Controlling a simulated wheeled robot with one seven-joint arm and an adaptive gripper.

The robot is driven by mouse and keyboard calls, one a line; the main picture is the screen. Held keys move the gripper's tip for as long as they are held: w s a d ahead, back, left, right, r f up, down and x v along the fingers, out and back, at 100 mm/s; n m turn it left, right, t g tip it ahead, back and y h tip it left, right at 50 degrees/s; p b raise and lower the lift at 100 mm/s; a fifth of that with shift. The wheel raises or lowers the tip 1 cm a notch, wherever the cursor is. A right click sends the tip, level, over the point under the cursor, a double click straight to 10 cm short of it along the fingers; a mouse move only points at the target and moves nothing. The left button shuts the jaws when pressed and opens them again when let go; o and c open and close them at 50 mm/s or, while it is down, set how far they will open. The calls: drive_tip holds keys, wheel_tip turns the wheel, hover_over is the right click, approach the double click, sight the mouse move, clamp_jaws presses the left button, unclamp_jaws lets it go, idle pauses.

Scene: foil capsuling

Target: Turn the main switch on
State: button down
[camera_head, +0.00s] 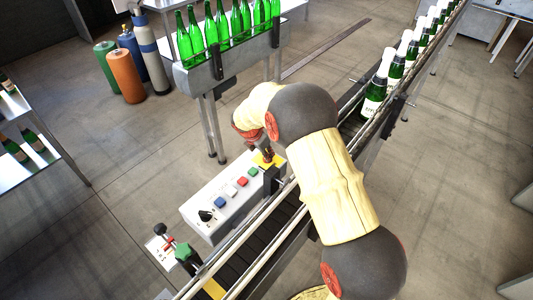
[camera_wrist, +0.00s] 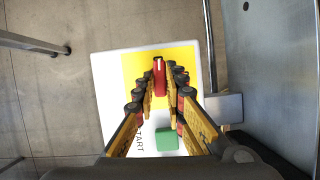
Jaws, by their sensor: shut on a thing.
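The main switch is a red knob (camera_wrist: 159,78) with a white mark at its upper end, set on a yellow plate (camera_wrist: 131,75) in the wrist view. It points straight up in that picture. My gripper (camera_wrist: 162,80) has a finger on each side of the knob and is shut on it. The white control box (camera_head: 208,200) shows in the head view, with the yellow plate (camera_head: 263,159) at its far end. My gripper (camera_head: 266,153) is at this plate, and the knob is hidden there by my arm and fingers.
Near the switch is a green button (camera_wrist: 167,138) with lettering beside it. The box also bears red (camera_head: 242,182) and blue (camera_head: 220,202) buttons and a black knob (camera_head: 206,215). A conveyor (camera_head: 270,232) runs alongside, with bottles (camera_head: 375,94) on it. Green bottles (camera_head: 211,30) stand behind.

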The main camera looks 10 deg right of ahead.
drive_tip(key=m+p, duration=0.1)
drive_tip(key=m, duration=0.1)
drive_tip(key=m+g+p, duration=0.1)
drive_tip(key=m, duration=0.1)
drive_tip(key=shift+w+r+g+h+p, duration=0.15)
drive_tip(key=shift+g+h+p, duration=0.15)
drive_tip(key=shift+h+p, duration=0.1)
drive_tip(key=m+p, duration=0.1)
drive_tip(key=m, duration=0.1)
drive_tip(key=m+g+p, duration=0.1)
drive_tip(key=m, duration=0.1)
drive_tip(key=shift+w+m+g, duration=0.15)
drive_tip(key=shift+m+g, duration=0.15)
drive_tip(key=m, duration=0.2)
drive_tip(key=m+g+y+p, duration=0.1)
drive_tip(key=m, duration=0.1)
drive_tip(key=shift+w+m+g, duration=0.1)
drive_tip(key=shift+m+g, duration=0.2)
drive_tip(key=shift+w+m+g+y, duration=0.1)
drive_tip(key=shift+m+g+y, duration=0.45)
drive_tip(key=shift+m, duration=1.45)
drive_tip(key=c, duration=1.8)
unclamp_jaws()
drive_tip(key=shift+c, duration=0.2)
drive_tip(key=v, duration=1.1)
drive_tip(key=shift+w+r, duration=0.2)
drive_tip(key=shift+r, duration=0.1)
